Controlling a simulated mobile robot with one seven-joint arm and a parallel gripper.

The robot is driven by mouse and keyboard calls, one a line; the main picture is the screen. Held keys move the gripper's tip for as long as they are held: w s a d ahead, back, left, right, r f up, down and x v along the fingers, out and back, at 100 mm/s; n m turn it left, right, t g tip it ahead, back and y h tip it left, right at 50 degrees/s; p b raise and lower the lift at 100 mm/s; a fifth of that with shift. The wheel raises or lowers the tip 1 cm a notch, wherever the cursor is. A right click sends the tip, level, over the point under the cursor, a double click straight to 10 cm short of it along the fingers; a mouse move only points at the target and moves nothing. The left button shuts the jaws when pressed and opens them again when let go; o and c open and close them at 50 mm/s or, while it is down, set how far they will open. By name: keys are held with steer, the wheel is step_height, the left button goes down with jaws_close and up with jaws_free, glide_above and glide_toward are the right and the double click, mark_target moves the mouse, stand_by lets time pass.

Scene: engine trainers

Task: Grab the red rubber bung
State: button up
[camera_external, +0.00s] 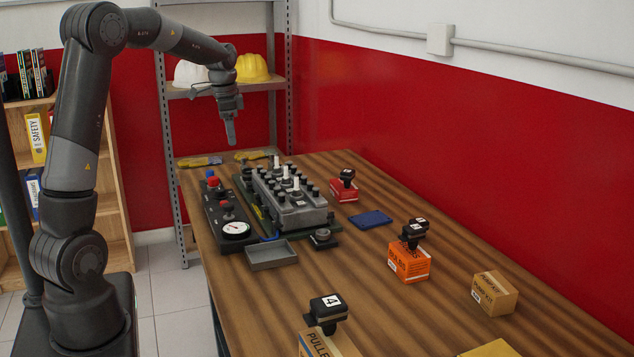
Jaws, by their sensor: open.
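My gripper (230,134) hangs in the air above the far left end of the wooden table (440,300), fingers pointing down. It is open with nothing seen between its fingers. A small red round-topped piece (213,182) stands on the far part of the black control panel (228,240), below and left of my gripper. A smaller dark red piece (226,205) sits nearer on the same panel. I cannot tell which of these, if either, is the red rubber bung. The grey engine block (292,205) with several black and white upright pieces stands right of the panel.
A grey tray (271,256) lies in front of the block. A red box (344,190), a blue cloth (371,219), an orange box (409,263) and a cardboard box (494,294) stand to the right. A metal shelf (185,163) is behind.

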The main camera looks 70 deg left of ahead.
steer(key=s+a+f+g, duration=0.1)
steer(key=s+a+f, duration=0.1)
steer(key=a+f, duration=0.35)
steer(key=s+a+f, duration=0.2)
steer(key=a, duration=0.6)
glide_above(213, 178)
steer(key=shift+h, duration=0.4)
steer(key=f, duration=0.4)
steer(key=shift+s+d+f, duration=0.15)
steer(key=shift+s+d, duration=0.05)
steer(key=shift+d, duration=0.1)
steer(key=f, duration=0.4)
steer(key=a+f, duration=0.1)
steer(key=f, duration=0.1)
steer(key=shift+w+f, duration=0.2)
steer(key=shift+w, duration=0.05)
steer(key=c, duration=1.1)
